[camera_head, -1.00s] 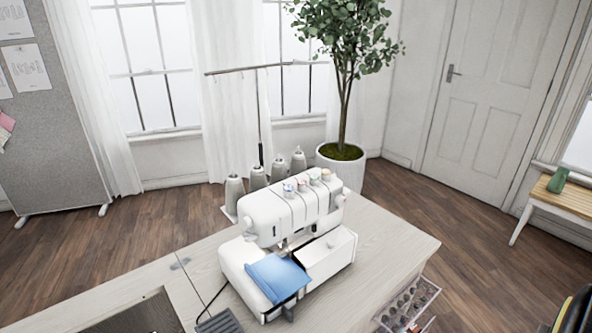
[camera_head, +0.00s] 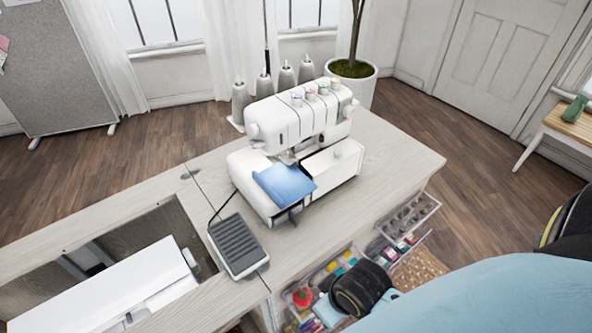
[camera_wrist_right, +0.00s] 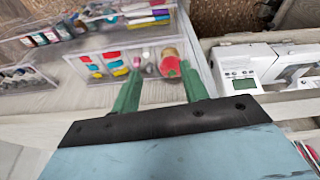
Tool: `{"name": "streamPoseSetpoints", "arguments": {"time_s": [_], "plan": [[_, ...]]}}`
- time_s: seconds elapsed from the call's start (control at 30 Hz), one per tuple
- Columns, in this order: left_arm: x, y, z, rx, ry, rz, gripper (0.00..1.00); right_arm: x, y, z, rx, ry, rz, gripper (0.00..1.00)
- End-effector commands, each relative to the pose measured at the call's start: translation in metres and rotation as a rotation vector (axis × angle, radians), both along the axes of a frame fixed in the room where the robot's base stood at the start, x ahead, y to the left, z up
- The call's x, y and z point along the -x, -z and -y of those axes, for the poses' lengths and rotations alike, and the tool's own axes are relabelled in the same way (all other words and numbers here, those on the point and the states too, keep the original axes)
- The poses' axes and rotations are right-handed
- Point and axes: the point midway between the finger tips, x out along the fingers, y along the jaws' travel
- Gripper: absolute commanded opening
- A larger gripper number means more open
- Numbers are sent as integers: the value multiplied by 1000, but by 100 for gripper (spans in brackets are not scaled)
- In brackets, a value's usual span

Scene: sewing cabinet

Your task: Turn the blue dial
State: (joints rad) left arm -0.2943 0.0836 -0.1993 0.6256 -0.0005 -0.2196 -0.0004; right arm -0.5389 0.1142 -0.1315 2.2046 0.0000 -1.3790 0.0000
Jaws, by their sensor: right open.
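The white overlock sewing machine (camera_head: 300,135) stands on the wooden cabinet top, with a blue cloth (camera_head: 284,184) at its front. A row of small coloured dials runs along its top edge. The blue dial (camera_head: 297,98) is the leftmost of them and is small in the head view. My right gripper (camera_wrist_right: 161,86) shows green fingers spread open with nothing held, above trays of sewing supplies and well away from the dial. In the head view its arm comes in at the lower right, and its fingers are hidden there. My left gripper is in neither view.
Tall grey thread cones (camera_head: 264,84) stand behind the machine. A foot pedal (camera_head: 238,246) lies in front of it. A second white machine (camera_head: 150,285) sits in a recess at left. Open drawers (camera_head: 411,216) of supplies jut out at right. The tabletop right of the machine is clear.

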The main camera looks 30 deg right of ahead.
Motion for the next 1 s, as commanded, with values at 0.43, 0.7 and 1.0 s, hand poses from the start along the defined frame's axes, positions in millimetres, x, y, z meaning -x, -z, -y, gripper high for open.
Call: {"name": "streamPoseSetpoints", "arguments": {"time_s": [0.43,0.7,1.0], "plan": [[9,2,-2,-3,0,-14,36,-88,-100,-9,94,-112,377,44],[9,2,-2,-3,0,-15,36,-188,-158,-35,229,-281,778,44],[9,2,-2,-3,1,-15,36,-293,-305,-127,573,-760,1529,44]]}}
